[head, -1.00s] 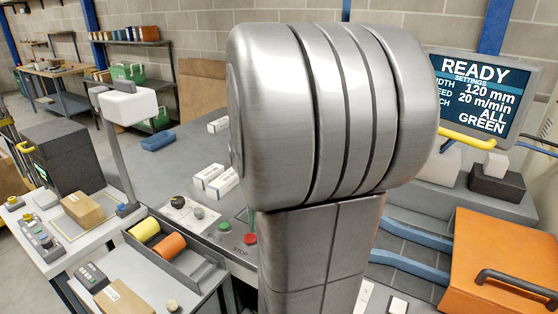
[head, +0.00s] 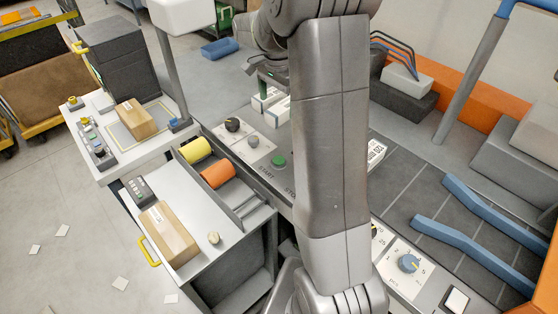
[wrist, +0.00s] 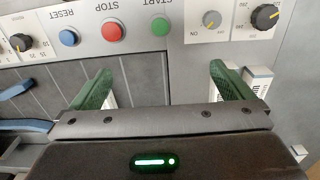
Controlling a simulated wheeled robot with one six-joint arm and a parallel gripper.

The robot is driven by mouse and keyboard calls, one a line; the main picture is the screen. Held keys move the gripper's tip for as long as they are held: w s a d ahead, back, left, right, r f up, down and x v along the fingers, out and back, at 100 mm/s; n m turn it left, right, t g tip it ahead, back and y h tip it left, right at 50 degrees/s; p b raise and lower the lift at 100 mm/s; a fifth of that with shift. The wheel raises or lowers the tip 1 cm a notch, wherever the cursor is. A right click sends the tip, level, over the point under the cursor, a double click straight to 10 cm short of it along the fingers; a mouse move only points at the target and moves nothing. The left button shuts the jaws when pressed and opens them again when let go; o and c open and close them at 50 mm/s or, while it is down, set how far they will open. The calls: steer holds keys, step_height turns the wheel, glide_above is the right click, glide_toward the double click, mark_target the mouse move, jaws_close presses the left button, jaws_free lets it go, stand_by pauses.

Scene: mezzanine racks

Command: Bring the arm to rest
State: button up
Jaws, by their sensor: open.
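My arm stands upright through the middle of the head view and bends over at the top toward the control panel (head: 258,145). My gripper (wrist: 160,75) shows in the wrist view as two green fingers spread wide apart, with nothing held between them. The panel's blue RESET button (wrist: 68,38), red STOP button (wrist: 111,32) and green START button (wrist: 160,27) lie just beyond the fingers. In the head view the gripper is mostly hidden by my arm; the green START button (head: 278,160) shows left of the arm.
White cartons (head: 268,99) lie close beside the gripper. A grey cart (head: 205,232) holds a brown box (head: 168,234) and yellow and orange rolls. Blue guide rails (head: 470,255) cross the dark conveyor at right. Open floor lies at lower left.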

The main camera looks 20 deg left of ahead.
step_height(320, 180, down, 8)
steer(key=b, duration=0.5)
steer(key=shift+b, duration=0.4)
step_height(320, 180, up, 10)
steer(key=p, duration=0.8)
steer(key=shift+f, duration=0.15)
step_height(320, 180, down, 7)
steer(key=b, duration=0.6)
steer(key=shift+f, duration=0.15)
stand_by(0.6)
